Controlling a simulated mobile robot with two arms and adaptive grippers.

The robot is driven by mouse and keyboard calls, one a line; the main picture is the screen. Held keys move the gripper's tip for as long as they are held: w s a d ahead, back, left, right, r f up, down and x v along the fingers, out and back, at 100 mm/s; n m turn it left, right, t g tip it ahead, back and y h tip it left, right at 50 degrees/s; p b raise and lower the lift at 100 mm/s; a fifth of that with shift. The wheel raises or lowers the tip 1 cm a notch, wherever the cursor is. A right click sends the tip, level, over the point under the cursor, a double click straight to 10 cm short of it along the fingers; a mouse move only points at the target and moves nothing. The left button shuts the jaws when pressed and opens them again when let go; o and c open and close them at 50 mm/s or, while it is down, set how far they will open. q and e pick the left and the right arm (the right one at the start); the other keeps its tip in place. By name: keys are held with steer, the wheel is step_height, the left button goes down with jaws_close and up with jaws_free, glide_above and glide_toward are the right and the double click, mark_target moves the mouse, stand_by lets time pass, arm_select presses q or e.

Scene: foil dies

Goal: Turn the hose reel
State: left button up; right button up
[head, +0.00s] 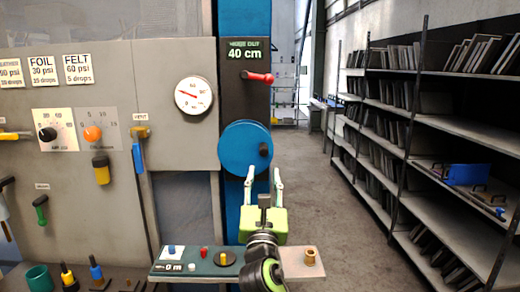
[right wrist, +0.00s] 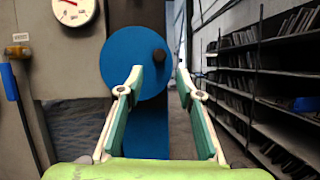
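The hose reel is a round blue disc (head: 240,148) with a dark knob (head: 264,150) near its right edge, on the front of the machine's blue column. Above it a sign (head: 245,50) reads 40 cm. My right gripper (head: 264,174) is open and empty just below and in front of the reel, apart from the knob as far as I can tell. In the right wrist view the disc (right wrist: 128,62) and its knob (right wrist: 159,55) show beyond the spread fingers (right wrist: 160,82), the knob lying between and above the fingertips. My left gripper is not in view.
A red lever (head: 258,77) sits above the reel, and a round gauge (head: 194,95) is to its left. A narrow shelf (head: 300,262) with small knobs lies below my right gripper. Dark racks (head: 410,120) stand at right, with open floor between.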

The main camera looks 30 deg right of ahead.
mark_target(264, 143)
steer(key=p+x, duration=0.2)
steer(key=x, duration=0.9)
steer(key=shift+w, duration=0.15)
steer(key=shift+d, duration=0.1)
jaws_close()
